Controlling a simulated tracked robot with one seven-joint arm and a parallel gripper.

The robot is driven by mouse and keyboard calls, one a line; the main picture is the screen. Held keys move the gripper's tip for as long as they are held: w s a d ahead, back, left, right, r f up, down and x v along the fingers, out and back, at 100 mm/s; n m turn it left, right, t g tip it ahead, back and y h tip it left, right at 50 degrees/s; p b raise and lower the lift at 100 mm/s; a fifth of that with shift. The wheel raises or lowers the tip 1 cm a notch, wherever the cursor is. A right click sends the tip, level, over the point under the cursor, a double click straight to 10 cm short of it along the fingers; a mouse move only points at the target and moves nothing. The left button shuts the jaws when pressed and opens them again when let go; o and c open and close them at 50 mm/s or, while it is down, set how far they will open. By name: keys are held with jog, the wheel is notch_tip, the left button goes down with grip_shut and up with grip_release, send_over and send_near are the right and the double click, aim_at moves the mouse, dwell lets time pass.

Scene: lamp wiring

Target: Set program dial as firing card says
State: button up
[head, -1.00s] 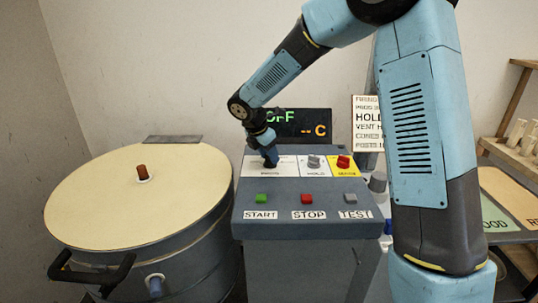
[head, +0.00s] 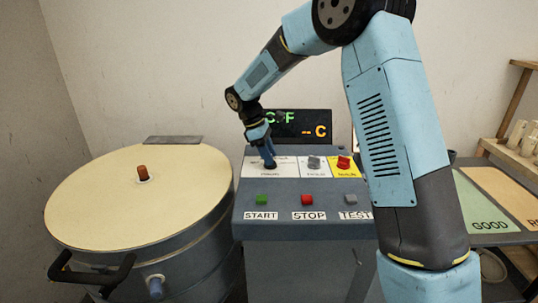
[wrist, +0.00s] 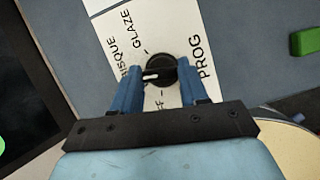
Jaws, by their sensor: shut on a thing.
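The program dial (wrist: 160,70) is a round black knob on a white plate marked PROG, with BISQUE, GLAZE and a partly hidden "FF" label around it. Its white pointer mark points left, toward the BISQUE side. My gripper (wrist: 161,74) has its two blue fingers on either side of the knob and is shut on it. In the head view my gripper (head: 269,160) is down on the left of the console, where its fingers mostly hide the knob. The firing card (head: 354,138) is almost wholly hidden behind my arm; only a sliver shows.
The display (head: 305,126) shows partly covered green letters and an orange "-- C". The console (head: 285,231) has a grey knob (head: 314,162), a red switch (head: 344,162), and START (head: 262,199), STOP (head: 307,200) and TEST (head: 351,200) buttons. The kiln (head: 100,205) stands left.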

jog(key=shift+w+m+g, duration=0.1)
jog(key=shift+m+g, duration=0.3)
jog(key=shift+m, duration=0.7)
jog(key=o, duration=1.1)
jog(key=shift+c, duration=0.2)
jog(key=v, duration=1.3)
jog(key=shift+w+r, duration=0.15)
jog(key=shift+r, duration=0.2)
